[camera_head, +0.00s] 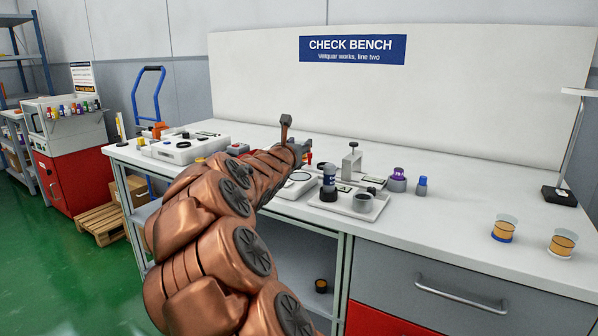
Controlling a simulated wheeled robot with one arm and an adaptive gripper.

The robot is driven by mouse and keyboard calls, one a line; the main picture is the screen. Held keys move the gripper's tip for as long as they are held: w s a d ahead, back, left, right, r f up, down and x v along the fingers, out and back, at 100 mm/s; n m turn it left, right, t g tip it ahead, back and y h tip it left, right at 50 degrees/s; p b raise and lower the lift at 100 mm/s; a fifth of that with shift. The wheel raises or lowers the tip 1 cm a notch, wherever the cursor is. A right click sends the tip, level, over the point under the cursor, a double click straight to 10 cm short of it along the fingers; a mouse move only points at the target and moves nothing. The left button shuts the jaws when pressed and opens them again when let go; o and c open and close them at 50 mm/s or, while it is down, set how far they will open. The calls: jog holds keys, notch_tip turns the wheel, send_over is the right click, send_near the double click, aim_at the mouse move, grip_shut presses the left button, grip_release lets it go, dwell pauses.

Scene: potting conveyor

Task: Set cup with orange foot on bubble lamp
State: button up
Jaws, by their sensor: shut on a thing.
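My arm reaches from the bottom of the head view over the bench, and my gripper (303,150) is at its far end, seen from behind and mostly hidden by my wrist. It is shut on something. A small orange-red bit (308,158) shows just beyond it; this looks like the cup with orange foot, but the rest of the cup is hidden. A flat device with a pale round disc (299,178) lies on the bench just below the gripper in the picture, partly behind my arm; it may be the bubble lamp. I cannot tell the gap between them.
A purple-topped item (398,180) and blue bottle (422,187) follow. Amber cups with blue (502,229) and pale feet (562,243) stand right.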

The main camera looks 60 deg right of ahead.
jog(key=shift+f+b, duration=0.65)
jog(key=shift+f, duration=2)
jog(key=shift+f, duration=0.15)
jog(key=o, duration=1.1)
jog(key=shift+r, duration=0.2)
jog(key=shift+a, duration=0.15)
jog(key=v, duration=1.1)
jog(key=shift+s+a, duration=0.15)
jog(key=shift+a, duration=0.2)
